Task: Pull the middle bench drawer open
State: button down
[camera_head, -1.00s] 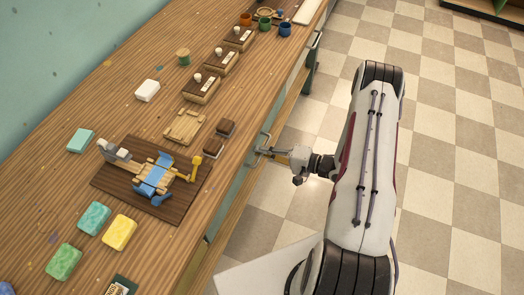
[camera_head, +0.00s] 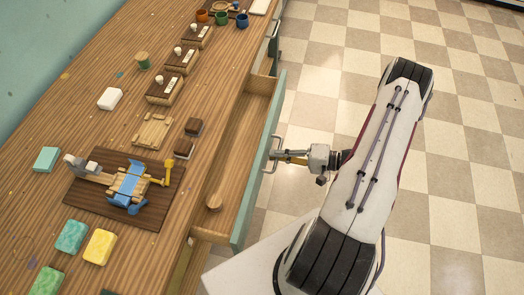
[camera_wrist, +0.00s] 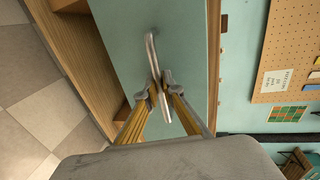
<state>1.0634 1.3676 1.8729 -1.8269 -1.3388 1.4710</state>
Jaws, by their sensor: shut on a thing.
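The middle bench drawer (camera_head: 264,160) has a teal front and a light wood inside, and stands pulled well out from the bench. My gripper (camera_head: 276,155) is at the drawer's metal bar handle (camera_head: 274,143) on the outer face. In the wrist view the two fingers (camera_wrist: 159,92) are shut on the handle (camera_wrist: 151,52), one on each side of the bar. The teal drawer front (camera_wrist: 189,45) fills the middle of that view.
The wooden bench top (camera_head: 50,215) holds a dark board (camera_head: 155,207) with a blue and wood device, several soap bars, including a yellow one (camera_head: 99,247), and small stamp blocks.

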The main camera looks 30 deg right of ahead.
jog(key=f+v, duration=0.2)
jog(key=v, duration=1)
jog(key=shift+s+d+f, duration=0.15)
jog(key=shift+f, duration=0.1)
jog(key=c, duration=2.2)
grip_release()
jog(key=shift+v, duration=6)
jog(key=shift+f, duration=0.1)
